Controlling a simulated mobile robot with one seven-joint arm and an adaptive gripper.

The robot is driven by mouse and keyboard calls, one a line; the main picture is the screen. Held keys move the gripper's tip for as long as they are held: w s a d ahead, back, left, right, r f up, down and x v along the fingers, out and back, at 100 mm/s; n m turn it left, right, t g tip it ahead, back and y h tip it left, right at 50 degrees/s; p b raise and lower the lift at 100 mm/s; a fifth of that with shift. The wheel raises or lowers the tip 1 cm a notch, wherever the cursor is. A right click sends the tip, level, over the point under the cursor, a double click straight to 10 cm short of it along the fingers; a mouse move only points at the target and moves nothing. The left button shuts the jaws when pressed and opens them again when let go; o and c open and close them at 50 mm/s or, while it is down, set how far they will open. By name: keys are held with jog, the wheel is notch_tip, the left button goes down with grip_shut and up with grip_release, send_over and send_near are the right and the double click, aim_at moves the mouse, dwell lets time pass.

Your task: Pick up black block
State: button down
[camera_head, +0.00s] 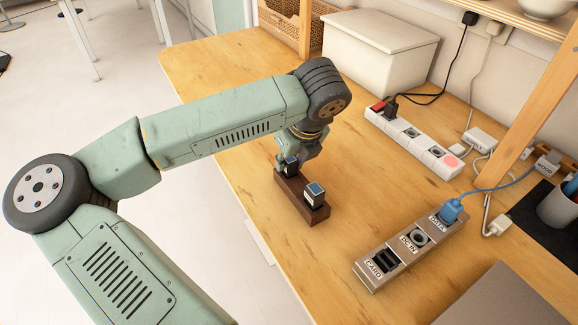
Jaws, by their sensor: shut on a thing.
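My gripper (289,158) is at the far end of a dark brown wooden holder (296,205). It is shut on a small black block (290,166) with a pale face, at the holder's far slot. The fingers and arm partly hide the block, and I cannot tell whether it is raised out of the slot. A second small block (315,195), dark with a bluish top and a pale face, stands at the holder's near end, apart from my gripper.
To the right lies a grey socket panel (394,268) with a blue plug (450,211) in its far socket. A white power strip (414,143) and a white lidded box (378,52) are behind. A wooden post (530,115) stands at right. The table around the holder is mostly clear.

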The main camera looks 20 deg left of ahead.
jog(key=shift+r, duration=0.1)
jog(key=shift+r+b, duration=0.45)
jog(key=shift+r, duration=0.05)
notch_tip(320, 180, up, 2)
jog(key=shift+r+b, duration=0.15)
jog(key=shift+b, duration=0.5)
jog(key=s+r+b, duration=0.1)
jog(key=s+b, duration=0.3)
jog(key=s, duration=1.2)
jog(key=shift+r, duration=0.25)
